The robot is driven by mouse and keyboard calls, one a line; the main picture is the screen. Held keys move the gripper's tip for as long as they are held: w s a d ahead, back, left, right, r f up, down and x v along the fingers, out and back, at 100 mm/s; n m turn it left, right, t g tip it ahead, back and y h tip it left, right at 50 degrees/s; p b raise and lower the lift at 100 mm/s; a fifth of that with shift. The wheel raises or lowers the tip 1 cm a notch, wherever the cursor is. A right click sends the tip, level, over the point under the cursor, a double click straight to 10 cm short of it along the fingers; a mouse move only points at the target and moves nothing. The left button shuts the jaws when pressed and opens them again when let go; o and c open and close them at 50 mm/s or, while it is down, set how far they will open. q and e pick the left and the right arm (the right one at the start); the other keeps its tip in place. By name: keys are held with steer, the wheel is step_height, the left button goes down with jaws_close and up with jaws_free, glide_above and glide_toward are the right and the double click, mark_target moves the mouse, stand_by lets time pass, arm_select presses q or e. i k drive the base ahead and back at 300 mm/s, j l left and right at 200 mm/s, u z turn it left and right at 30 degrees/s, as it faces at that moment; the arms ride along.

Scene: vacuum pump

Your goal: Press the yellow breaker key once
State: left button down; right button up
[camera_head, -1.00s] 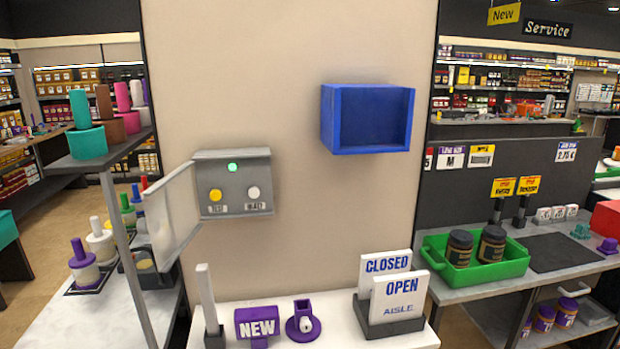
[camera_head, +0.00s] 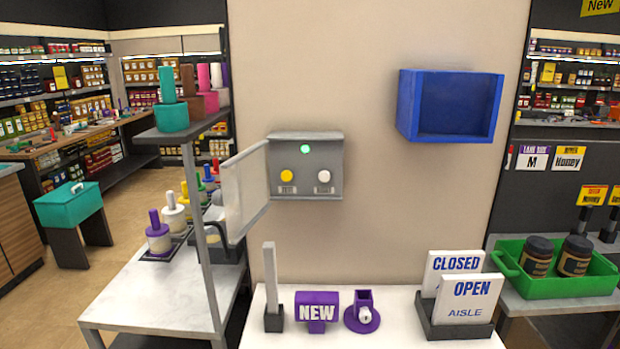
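A grey breaker box (camera_head: 315,152) is mounted on the beige wall panel. Its translucent cover (camera_head: 245,190) stands open, swung out to the left. The yellow key (camera_head: 287,176) is on the lower left of the box face, above a label that seems to read TEST. A white key (camera_head: 324,176) is to its right, above another small label. A green round light (camera_head: 305,149) shows at the top of the box. Nothing touches the keys. Neither of my grippers is in view.
A blue open box (camera_head: 450,136) is on the wall at right. Below, a white counter holds a purple NEW sign (camera_head: 317,312), a purple fitting (camera_head: 363,316) and CLOSED/OPEN signs (camera_head: 466,300). A metal shelf post (camera_head: 205,250) stands left of the cover. A green tray (camera_head: 560,285) is at right.

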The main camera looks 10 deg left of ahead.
mark_target(285, 176)
steer(key=i+j+z, duration=0.3)
steer(key=j, duration=0.85)
steer(key=j+z, duration=0.35)
steer(key=j, duration=0.8)
